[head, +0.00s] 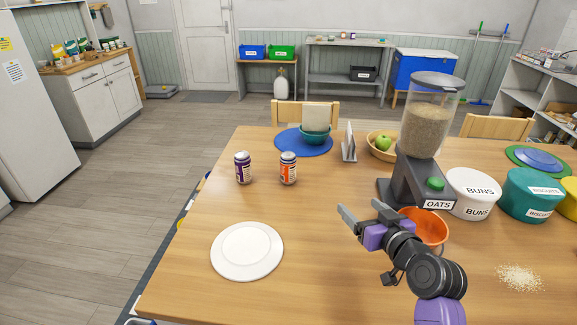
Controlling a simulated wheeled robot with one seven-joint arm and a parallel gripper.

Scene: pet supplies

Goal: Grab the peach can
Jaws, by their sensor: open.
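Two small cans stand upright and apart on the wooden table. One has an orange and white label (288,169), the other a purple and white label (243,168) to its left. The print is too small to read; the orange colour fits the peach can, but I cannot confirm it. My gripper (358,208) is open and empty over the table, nearer and to the right of both cans, touching neither.
A white plate (247,250) lies in front of the cans. A blue mat (290,146) with a teal bowl (315,138) is behind them. The oats dispenser (424,128) stands behind my gripper, and an orange bowl (432,228) beside it. The table between cans and gripper is clear.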

